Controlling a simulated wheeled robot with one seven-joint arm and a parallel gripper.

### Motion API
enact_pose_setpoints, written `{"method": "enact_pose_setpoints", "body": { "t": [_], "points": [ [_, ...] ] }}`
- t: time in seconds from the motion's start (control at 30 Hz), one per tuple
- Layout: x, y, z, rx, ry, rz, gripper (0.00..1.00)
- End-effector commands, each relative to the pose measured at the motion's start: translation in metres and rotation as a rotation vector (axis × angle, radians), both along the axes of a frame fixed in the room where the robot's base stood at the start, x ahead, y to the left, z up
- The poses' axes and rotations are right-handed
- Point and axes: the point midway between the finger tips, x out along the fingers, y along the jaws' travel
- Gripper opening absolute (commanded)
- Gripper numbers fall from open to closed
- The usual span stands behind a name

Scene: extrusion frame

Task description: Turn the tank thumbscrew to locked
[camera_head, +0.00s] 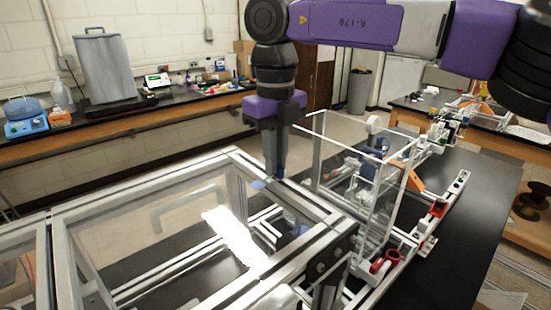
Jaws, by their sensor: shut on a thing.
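The clear box-shaped tank (367,190) stands upright on the bench, right of the aluminium extrusion frame (150,185). My gripper (275,177) points straight down at the frame's back rail, left of the tank. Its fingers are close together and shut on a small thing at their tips. The fingers hide that thing; its place beside the tank fits the thumbscrew, but I cannot make out its head or which way it is turned. A small blue patch (258,184) shows on the rail just left of the fingertips.
A red fitting (380,264) sits at the tank's front foot. Orange brackets and small devices line the rail (440,205) to the right. The black bench top (470,240) is bare at the right. Clear panels fill the frame at the left.

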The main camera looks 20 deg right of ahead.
Motion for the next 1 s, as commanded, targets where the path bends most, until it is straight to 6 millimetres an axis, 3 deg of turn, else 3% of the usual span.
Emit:
{"method": "enact_pose_setpoints", "body": {
  "t": [0.03,0.07,0.17,0.57,1.0],
  "points": [
    [0.000,0.000,0.001,0.000,0.000,-0.002,0.00],
    [0.000,-0.001,0.001,0.000,0.000,-0.002,0.15],
    [0.000,0.000,0.001,0.000,0.000,-0.002,0.33],
    [0.000,0.000,0.006,-0.001,-0.001,-0.001,0.33],
    [0.001,0.000,0.069,0.000,-0.002,-0.002,0.33]
  ]
}}
